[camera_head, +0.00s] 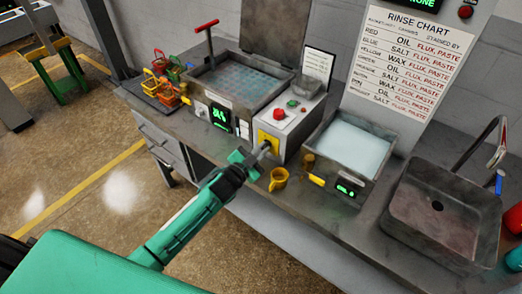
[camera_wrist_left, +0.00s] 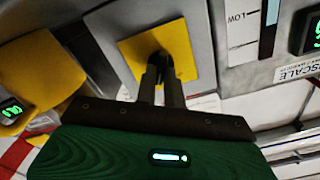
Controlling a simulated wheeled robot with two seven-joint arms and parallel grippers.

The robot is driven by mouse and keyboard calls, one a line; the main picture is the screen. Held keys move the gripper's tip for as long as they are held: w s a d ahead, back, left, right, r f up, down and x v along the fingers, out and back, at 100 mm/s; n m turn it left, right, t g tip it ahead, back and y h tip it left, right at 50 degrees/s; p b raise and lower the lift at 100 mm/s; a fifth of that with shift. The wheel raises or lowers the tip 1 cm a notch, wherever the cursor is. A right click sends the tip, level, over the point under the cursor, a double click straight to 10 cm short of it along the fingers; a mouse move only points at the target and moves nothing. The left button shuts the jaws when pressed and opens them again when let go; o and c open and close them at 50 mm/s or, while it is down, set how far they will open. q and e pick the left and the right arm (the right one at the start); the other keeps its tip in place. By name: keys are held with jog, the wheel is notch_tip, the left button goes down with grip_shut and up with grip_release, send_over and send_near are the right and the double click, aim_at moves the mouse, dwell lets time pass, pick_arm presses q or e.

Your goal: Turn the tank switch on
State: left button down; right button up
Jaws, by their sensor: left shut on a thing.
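The tank switch sits on a yellow plate (camera_head: 269,140) on the front of a grey control box (camera_head: 298,125) between two tanks. In the left wrist view the yellow plate (camera_wrist_left: 182,40) shows above my gripper, with a dark switch knob at its middle. My left gripper (camera_head: 264,150) reaches in from the lower left and is at the plate. Its two narrow fingers (camera_wrist_left: 160,68) are shut on the switch knob, which they mostly hide. Which way the switch is set cannot be told. My right gripper is in neither view.
A tank with blue liquid (camera_head: 235,78) stands left of the box, and a tank of pale liquid (camera_head: 350,145) right of it. A yellow cup (camera_head: 279,179) is close beside my gripper. Several coloured baskets (camera_head: 165,80) are at left, a sink (camera_head: 440,210) at right.

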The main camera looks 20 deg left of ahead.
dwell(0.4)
pick_arm(q)
jog(key=c, duration=1.6)
grip_release()
jog(key=shift+o, duration=0.5)
jog(key=b+v, duration=0.4)
jog(key=v, duration=1)
jog(key=shift+w, duration=0.1)
